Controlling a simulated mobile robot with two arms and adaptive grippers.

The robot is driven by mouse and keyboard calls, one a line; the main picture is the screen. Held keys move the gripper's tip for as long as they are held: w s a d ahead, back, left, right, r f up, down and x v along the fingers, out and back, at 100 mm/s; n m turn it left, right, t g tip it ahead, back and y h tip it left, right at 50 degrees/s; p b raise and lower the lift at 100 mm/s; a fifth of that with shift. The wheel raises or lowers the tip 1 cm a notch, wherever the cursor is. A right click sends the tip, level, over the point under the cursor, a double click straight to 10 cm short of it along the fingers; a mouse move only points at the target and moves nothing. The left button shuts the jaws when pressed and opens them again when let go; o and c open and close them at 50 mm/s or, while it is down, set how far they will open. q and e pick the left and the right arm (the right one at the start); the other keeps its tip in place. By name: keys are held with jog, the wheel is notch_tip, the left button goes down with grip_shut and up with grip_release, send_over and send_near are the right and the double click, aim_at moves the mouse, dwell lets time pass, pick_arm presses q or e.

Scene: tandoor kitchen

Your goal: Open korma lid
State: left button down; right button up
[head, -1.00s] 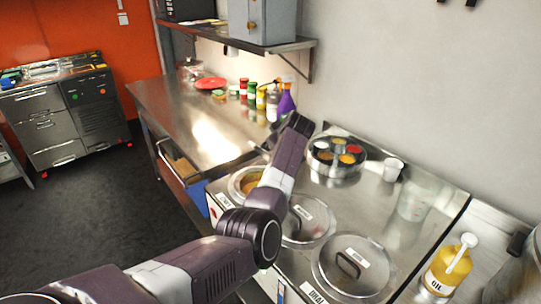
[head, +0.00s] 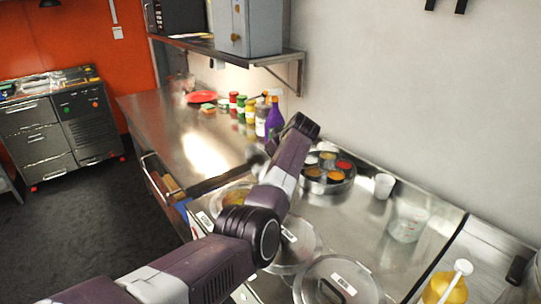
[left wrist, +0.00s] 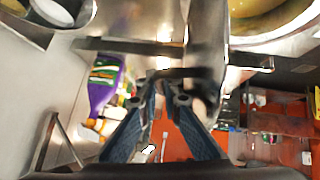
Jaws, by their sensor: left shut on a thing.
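The left pot (head: 229,197) on the steel counter stands uncovered, with yellow-orange food inside, partly behind my arm. The same pot shows at the top right of the left wrist view (left wrist: 268,22). My left gripper (left wrist: 164,88) is shut on a dark handle in the left wrist view. A shiny lid (left wrist: 207,50) seems to hang there nearly edge-on, beside the open pot and apart from it. In the head view my left arm hides the fingertips and most of the lid. My right gripper is not in view.
Two other pots have clear lids with handles, the middle one (head: 301,246) and the near one (head: 350,278). A round spice tray (head: 328,184), a white cup (head: 384,186), a clear jug (head: 407,225) and an oil bottle (head: 444,288) stand right. Bottles, including a purple one (head: 273,117), stand behind.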

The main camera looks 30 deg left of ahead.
pick_arm(q)
jog(key=shift+r, duration=0.1)
jog(key=c, duration=2.4)
grip_release()
jog(key=v, duration=1.2)
